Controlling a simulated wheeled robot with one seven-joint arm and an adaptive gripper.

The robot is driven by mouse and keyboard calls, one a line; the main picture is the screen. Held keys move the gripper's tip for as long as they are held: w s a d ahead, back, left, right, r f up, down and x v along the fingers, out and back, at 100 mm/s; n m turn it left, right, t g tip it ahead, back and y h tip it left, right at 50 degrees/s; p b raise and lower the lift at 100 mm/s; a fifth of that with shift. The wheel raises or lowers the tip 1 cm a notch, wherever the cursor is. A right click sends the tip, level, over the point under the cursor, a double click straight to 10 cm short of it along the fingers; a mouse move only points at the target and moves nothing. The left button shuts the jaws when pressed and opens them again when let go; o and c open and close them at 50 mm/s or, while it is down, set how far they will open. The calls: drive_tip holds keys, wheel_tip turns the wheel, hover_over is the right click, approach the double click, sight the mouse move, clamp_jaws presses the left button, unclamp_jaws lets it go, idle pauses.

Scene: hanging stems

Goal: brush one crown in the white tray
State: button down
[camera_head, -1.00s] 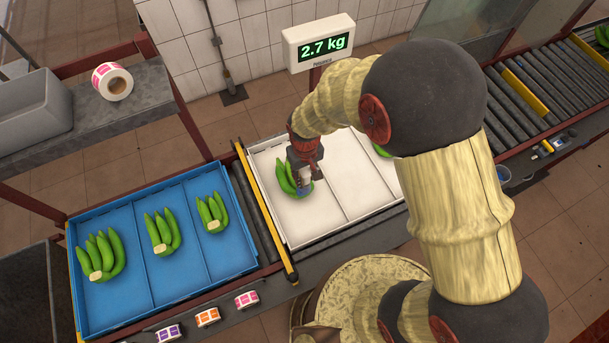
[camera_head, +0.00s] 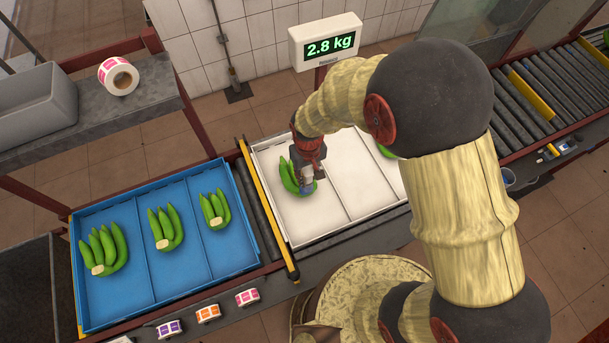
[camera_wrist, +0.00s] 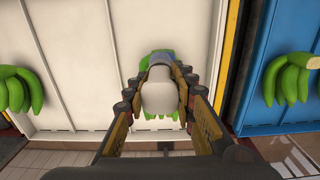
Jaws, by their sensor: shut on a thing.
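A green banana hand (camera_head: 290,177) lies in the left compartment of the white tray (camera_head: 320,222). My gripper (camera_head: 309,176) is over its right side, pointing down. In the wrist view my gripper (camera_wrist: 160,98) is shut on a brush with a rounded pale grey handle (camera_wrist: 164,94) and a blue part beyond it. The brush is over the banana hand, whose green fingers (camera_wrist: 155,57) show around it. The brush and gripper hide the crown, and I cannot tell whether the bristles touch it. Another banana hand (camera_wrist: 18,88) lies in the white tray, largely behind my arm in the head view.
A blue tray (camera_head: 128,303) on the left holds 3 banana hands in separate compartments. A yellow-edged rail (camera_head: 268,215) runs between the trays. Label rolls (camera_head: 208,314) lie along the front edge. A scale display (camera_head: 330,47) reads 2.8 kg. A roller conveyor (camera_head: 560,90) is at right.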

drive_tip(key=shift+w+d, duration=0.1)
drive_tip(key=shift+d, duration=0.2)
drive_tip(key=shift+r+p, duration=2.85)
drive_tip(key=shift+r, duration=1.7)
